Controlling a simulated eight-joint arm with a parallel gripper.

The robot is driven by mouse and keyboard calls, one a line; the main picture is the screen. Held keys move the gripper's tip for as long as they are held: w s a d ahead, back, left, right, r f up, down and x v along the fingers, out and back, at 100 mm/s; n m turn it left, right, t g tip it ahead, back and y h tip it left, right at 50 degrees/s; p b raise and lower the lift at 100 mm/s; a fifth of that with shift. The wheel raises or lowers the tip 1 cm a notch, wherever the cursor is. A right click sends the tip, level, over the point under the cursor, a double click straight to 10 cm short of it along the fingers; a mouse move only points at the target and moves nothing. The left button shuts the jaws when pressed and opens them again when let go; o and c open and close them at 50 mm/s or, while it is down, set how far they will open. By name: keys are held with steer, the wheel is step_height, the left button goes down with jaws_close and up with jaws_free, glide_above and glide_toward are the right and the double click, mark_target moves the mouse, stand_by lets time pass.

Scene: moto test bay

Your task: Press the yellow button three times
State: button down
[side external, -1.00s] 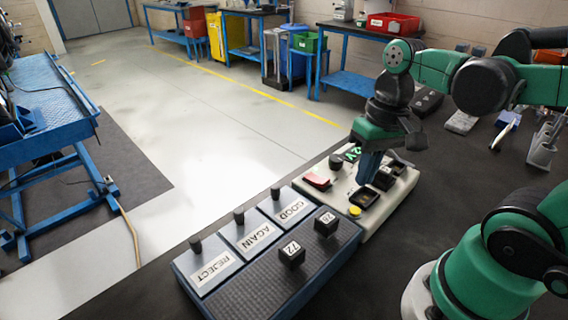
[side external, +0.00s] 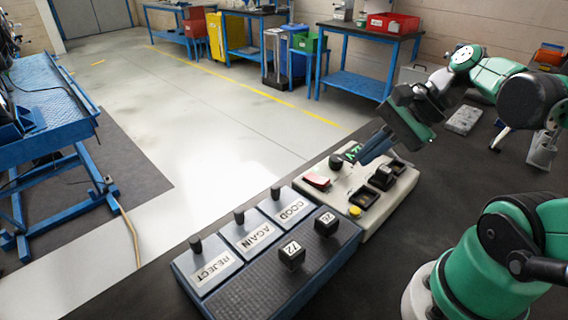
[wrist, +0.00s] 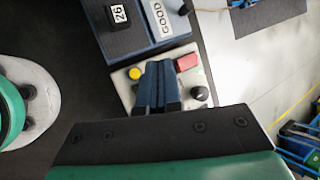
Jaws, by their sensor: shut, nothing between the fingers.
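The yellow button (side external: 355,211) is a small round cap at the near corner of a cream panel (side external: 373,222). It also shows in the wrist view (wrist: 135,73), to the left of my fingers. My gripper (side external: 362,161) has its blue fingers together and tilted, above the far part of the panel near the green display. In the wrist view my gripper (wrist: 158,66) is shut and empty, its fingers covering the middle of the panel. The fingertips are apart from the yellow button. Whether they touch the panel, I cannot tell.
The panel also carries a red piece (side external: 317,181), a black knob (side external: 336,161), a green display (side external: 351,152) and dark recesses. A tray (side external: 225,290) beside it has GOOD, AGAIN and REJECT plates and black cubes marked 72 and 26 (side external: 326,222). Dark bench lies clear in front.

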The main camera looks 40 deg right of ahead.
mark_target(357, 209)
steer(key=shift+f, duration=4.15)
steer(key=shift+f, duration=0.1)
steer(key=shift+f, duration=0.35)
steer(key=shift+r, duration=0.45)
steer(key=shift+r, duration=0.1)
steer(key=shift+r, duration=2.4)
